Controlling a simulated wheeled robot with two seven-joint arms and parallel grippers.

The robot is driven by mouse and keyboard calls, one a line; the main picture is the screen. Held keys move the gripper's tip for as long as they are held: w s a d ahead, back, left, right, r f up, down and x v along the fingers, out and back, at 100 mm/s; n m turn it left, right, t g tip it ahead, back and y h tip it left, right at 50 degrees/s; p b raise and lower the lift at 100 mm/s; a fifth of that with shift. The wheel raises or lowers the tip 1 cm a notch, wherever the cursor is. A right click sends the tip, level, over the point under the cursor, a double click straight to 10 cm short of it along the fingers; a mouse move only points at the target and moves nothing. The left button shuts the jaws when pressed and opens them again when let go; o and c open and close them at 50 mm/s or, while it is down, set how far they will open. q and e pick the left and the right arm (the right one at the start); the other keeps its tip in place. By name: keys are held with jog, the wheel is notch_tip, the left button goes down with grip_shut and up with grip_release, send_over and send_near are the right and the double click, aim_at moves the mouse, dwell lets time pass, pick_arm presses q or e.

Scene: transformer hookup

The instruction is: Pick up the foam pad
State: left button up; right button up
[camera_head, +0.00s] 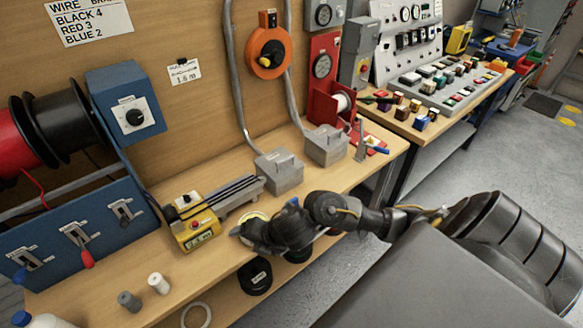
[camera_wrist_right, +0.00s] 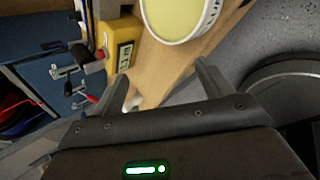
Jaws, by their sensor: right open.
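In the head view the wrist and gripper hide part of the pad's near side. My left gripper is not in view.
A yellow device (camera_head: 195,232) stands left of the pad. Grey boxes (camera_head: 279,172) stand behind it. A blue switch panel (camera_head: 75,235) is at left. Dark rolls (camera_head: 255,276) sit on the lower shelf.

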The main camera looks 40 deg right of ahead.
aim_at(292, 201)
jog(key=d+n, duration=0.2)
jog(key=w+d+n+g, duration=0.1)
jog(key=d, duration=0.1)
jog(key=w+d+r+n+h, duration=0.1)
jog(key=d+n, duration=0.1)
jog(key=d, duration=0.1)
jog(key=shift+w+r+n, duration=0.1)
jog(key=shift+w+n, duration=0.05)
jog(key=shift+n, duration=0.15)
jog(key=d+r+n+g+h, duration=0.2)
jog(key=d+r+n+h, duration=0.15)
jog(key=d, duration=0.85)
jog(key=shift+n+y, duration=0.45)
jog(key=x, duration=0.1)
jog(key=b+x, duration=0.1)
jog(key=x, duration=0.1)
jog(key=s+x, duration=0.1)
jog(key=x, duration=0.1)
jog(key=shift+w+f+b, duration=0.1)
jog(key=shift+f+b, duration=0.15)
jog(key=shift+b, duration=0.05)
jog(key=shift+x, duration=3)
jog(key=c, duration=1.1)
jog(key=shift+r, duration=0.1)
